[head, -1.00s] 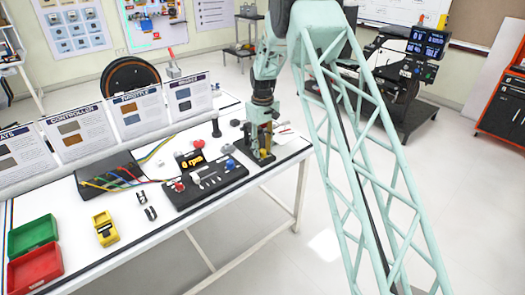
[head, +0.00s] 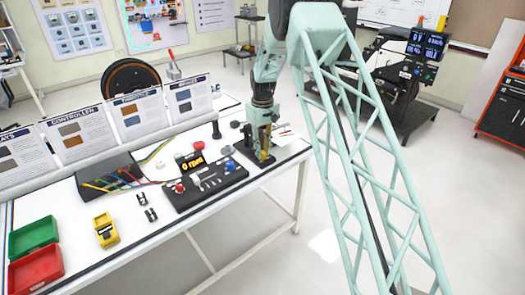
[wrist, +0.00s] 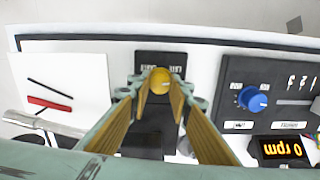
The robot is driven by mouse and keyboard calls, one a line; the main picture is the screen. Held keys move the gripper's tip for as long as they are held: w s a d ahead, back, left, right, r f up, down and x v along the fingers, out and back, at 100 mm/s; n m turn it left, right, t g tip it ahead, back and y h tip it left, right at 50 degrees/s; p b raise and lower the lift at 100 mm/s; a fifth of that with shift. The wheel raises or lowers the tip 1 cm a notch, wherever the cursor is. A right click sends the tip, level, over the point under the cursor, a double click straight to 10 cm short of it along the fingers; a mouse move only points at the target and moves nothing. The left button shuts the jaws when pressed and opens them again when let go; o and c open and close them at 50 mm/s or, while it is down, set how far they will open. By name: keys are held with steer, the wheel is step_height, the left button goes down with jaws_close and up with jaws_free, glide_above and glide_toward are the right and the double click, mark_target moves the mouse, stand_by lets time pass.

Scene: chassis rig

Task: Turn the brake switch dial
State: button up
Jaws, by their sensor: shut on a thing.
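The dial is a round yellow knob (wrist: 160,81) on a small dark panel (wrist: 161,57) with white lettering, in the upper middle of the wrist view. I cannot read the lettering clearly. My gripper (wrist: 161,88) has its yellow-padded fingers on either side of the knob and is shut on it. In the head view my gripper (head: 264,143) points down at the right end of the white table; there its fingers hide the dial.
Beside the dial is a black console with a blue knob (wrist: 253,100) and an orange "0 rpm" display (wrist: 283,148). A white card (wrist: 45,92) lies on the other side.

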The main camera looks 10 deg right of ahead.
steer(key=shift+m+p, duration=0.5)
steer(key=shift+m, duration=0.5)
steer(key=o, duration=0.8)
steer(key=shift+o, duration=0.2)
steer(key=shift+r, duration=0.2)
step_height(320, 180, up, 12)
steer(key=shift+f, duration=0.2)
